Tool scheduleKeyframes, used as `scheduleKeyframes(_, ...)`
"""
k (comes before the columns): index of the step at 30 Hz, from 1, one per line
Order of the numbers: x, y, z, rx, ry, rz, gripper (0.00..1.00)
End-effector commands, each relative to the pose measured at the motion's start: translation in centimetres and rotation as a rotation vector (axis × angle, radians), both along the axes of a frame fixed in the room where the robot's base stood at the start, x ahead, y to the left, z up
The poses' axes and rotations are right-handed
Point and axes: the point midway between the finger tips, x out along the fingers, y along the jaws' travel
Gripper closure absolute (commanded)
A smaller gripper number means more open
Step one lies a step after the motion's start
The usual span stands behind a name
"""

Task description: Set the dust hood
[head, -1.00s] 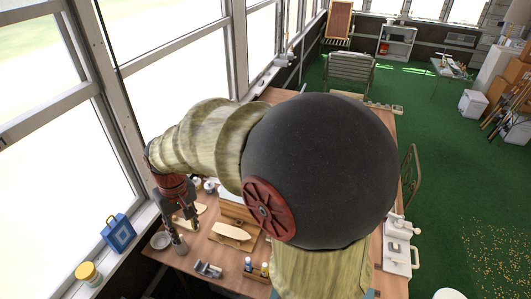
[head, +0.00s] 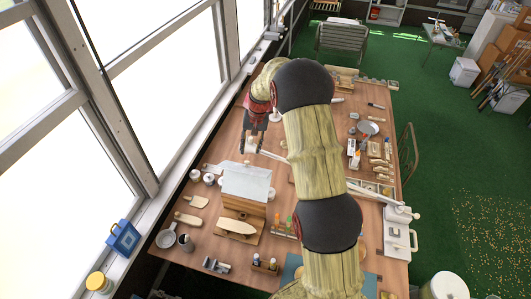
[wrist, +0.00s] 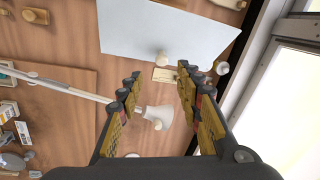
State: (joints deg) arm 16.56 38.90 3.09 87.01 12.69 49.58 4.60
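A small white flared piece, seemingly the dust hood (wrist: 163,112), shows between my fingers in the wrist view, at the end of a thin pale boom (wrist: 60,86). In the head view the boom (head: 273,156) runs to the right behind my arm, towards a white machine (head: 398,235). My gripper (wrist: 158,92) is open, with its two fingers apart on either side of the hood in the picture. I cannot tell whether they touch it. In the head view my gripper (head: 254,143) points down beyond a pale sheet-topped wooden box (head: 246,180); the hood there is mostly hidden.
Windows and a sill (head: 150,215) line the left side. A chair (head: 408,150) stands at the right.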

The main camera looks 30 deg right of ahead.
Motion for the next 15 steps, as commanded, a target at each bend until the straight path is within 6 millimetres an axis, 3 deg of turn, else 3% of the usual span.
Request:
scheduleKeyframes(5, 0.3, 0.4, -1.3, 0.006, -0.002, -0.019, 0.64)
scheduleKeyframes(15, 0.7, 1.1, -6.1, 0.004, -0.002, -0.017, 0.64)
